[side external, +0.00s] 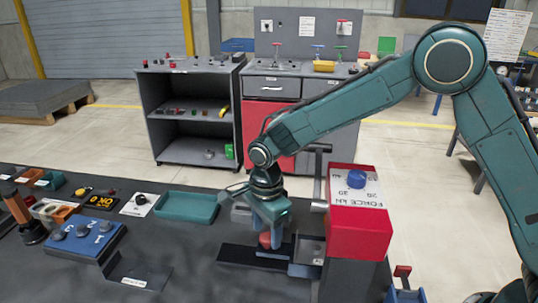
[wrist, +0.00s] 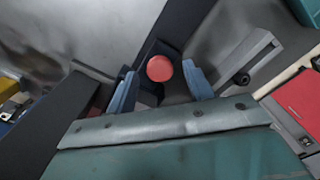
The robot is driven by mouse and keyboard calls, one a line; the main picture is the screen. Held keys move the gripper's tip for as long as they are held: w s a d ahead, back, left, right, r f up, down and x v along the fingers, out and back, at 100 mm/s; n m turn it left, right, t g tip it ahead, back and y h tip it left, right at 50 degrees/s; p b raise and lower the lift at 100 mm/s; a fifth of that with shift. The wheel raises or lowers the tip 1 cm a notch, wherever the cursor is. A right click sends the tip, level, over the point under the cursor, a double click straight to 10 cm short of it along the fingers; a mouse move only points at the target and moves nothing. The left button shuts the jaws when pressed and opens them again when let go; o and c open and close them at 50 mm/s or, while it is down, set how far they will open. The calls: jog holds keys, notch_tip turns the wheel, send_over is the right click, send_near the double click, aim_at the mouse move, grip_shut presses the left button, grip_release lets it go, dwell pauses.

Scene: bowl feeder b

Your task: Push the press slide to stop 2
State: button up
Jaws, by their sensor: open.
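The press slide shows as a red round knob (side external: 265,240) on a dark, flat track (side external: 237,255) beside the red press (side external: 360,230). My gripper (side external: 272,245) is low over the track, pointing down at the knob. In the wrist view the red knob (wrist: 160,68) shows between my two blue fingers (wrist: 162,88), with gaps on both sides. The fingers are open and do not grip it. The slide's body under the knob is mostly hidden. I cannot make out the stop marks.
A blue knob (side external: 356,179) sits on the press's force dial. A teal tray (side external: 187,207), a round dial on a white plate (side external: 139,200) and a blue block with several knobs (side external: 85,238) stand to the left. A dark shelf unit (side external: 160,120) stands behind the table.

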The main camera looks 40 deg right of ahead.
aim_at(287, 249)
jog(key=shift+f, duration=0.55)
grip_shut()
jog(key=shift+s+d, duration=1.75)
grip_release()
jog(key=shift+a, duration=0.1)
